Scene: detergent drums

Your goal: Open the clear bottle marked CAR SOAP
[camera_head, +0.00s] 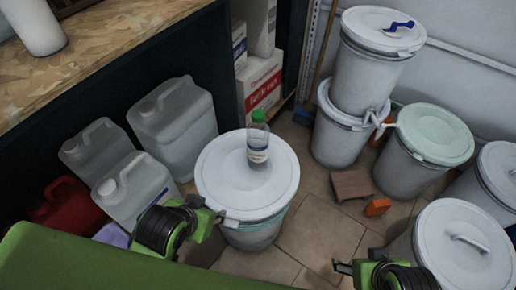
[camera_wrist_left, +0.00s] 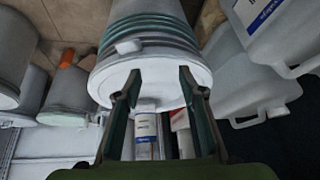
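The clear bottle (camera_head: 258,150) with a green cap (camera_head: 258,116) and a pale label stands upright on the lid of a white drum (camera_head: 218,185); its lettering is too small to read. My left gripper (camera_head: 222,214) is in front of and left of the bottle, apart from it. In the left wrist view the left gripper (camera_wrist_left: 157,82) is open and empty; what seems to be the bottle (camera_wrist_left: 146,128) shows beyond its fingers, its cap not visible. My right gripper (camera_head: 343,267) is at the bottom right, away from the bottle; its opening is unclear.
Pale jugs (camera_head: 175,125) and a red canister (camera_head: 66,205) stand left of the drum. Boxes (camera_head: 262,82) are behind it. Other drums (camera_head: 338,140) stand at right, with a brown block (camera_head: 352,185) and an orange item (camera_head: 377,207) on the floor.

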